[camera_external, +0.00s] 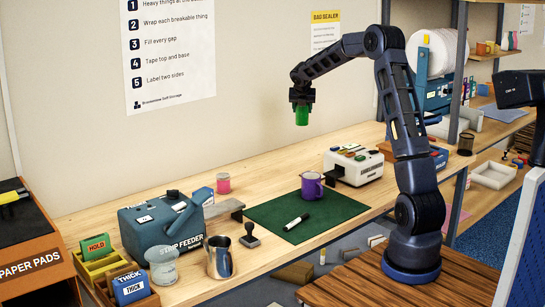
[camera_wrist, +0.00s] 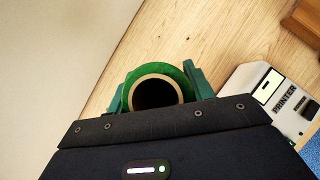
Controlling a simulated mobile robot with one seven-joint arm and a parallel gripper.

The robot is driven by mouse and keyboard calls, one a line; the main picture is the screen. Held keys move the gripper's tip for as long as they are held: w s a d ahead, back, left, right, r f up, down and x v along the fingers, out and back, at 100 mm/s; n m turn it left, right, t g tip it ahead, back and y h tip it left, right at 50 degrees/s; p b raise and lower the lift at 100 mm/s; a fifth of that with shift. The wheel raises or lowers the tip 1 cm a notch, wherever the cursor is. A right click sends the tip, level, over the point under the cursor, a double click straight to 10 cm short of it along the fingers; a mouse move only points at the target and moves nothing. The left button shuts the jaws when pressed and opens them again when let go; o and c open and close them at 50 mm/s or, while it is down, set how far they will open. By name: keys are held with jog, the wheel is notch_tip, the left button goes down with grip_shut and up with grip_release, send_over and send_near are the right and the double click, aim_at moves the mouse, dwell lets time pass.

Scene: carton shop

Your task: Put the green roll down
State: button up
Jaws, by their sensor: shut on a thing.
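The green roll (camera_external: 302,115) is held in my gripper (camera_external: 301,101), high above the wooden table (camera_external: 270,165) near the wall. In the wrist view the green roll (camera_wrist: 181,80) shows end-on, with a pale core and dark hole, between the two green fingers of my gripper (camera_wrist: 158,92). The fingers are shut on it. Its lower edge in that view is hidden by my gripper body. The roll is clear of the table.
A white label printer (camera_external: 354,166) stands right of the mug. Bare wood lies along the wall.

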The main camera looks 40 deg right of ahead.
notch_tip(320, 180, down, 18)
jog(key=shift+f, duration=0.25)
dwell(0.4)
jog(key=shift+f, duration=0.15)
jog(key=o, duration=1.1)
jog(key=shift+o, duration=0.2)
